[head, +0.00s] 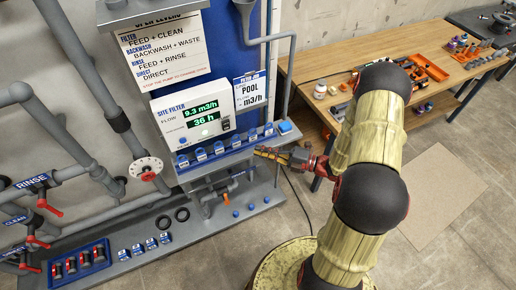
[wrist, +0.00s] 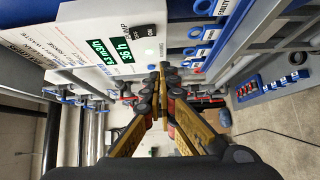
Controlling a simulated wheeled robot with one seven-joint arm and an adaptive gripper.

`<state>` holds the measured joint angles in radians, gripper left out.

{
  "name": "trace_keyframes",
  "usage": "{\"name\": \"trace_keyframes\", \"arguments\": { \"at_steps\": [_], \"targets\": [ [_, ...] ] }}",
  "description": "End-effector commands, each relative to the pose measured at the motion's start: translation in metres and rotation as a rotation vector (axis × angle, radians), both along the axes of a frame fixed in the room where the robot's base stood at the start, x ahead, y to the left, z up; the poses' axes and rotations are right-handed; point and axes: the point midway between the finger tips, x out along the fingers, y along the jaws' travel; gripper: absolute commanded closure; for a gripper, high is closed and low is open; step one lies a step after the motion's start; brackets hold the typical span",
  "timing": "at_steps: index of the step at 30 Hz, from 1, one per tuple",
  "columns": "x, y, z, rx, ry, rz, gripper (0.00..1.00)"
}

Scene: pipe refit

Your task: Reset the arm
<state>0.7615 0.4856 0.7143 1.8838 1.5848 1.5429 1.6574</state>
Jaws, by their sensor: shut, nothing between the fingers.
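My gripper (head: 268,152) is in front of the shelf below the site filter control box, at the right end of the pipe stand. Its yellow-and-black fingers are shut and hold nothing. In the wrist view the fingertips (wrist: 160,68) meet in the middle, beside the control box (wrist: 112,38). In the head view the control box (head: 196,112) shows 9.3 m3/h and 36 h in green. My arm (head: 361,160) stands bent at the right of the picture and reaches left towards the stand.
A shelf row of blue-labelled parts (head: 218,148) lies close to my gripper. Grey pipes with red-handled valves (head: 42,203) fill the left. A wooden bench (head: 345,68) with an orange tray (head: 425,66) stands behind my arm.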

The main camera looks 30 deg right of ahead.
Motion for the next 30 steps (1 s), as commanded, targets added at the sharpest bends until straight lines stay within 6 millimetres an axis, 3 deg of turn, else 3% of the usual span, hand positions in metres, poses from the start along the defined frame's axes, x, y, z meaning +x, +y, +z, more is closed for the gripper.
{"name": "trace_keyframes", "arguments": {
  "at_steps": [14,19,25,30],
  "targets": [
    [0.000,0.000,0.000,-0.006,-0.006,0.000,1.00],
    [-0.003,0.003,-0.008,-0.131,-0.094,0.020,1.00],
    [-0.055,0.040,-0.035,-0.412,-0.286,0.259,1.00],
    [-0.106,0.060,-0.027,-0.686,-0.576,0.570,1.00]
  ]
}}
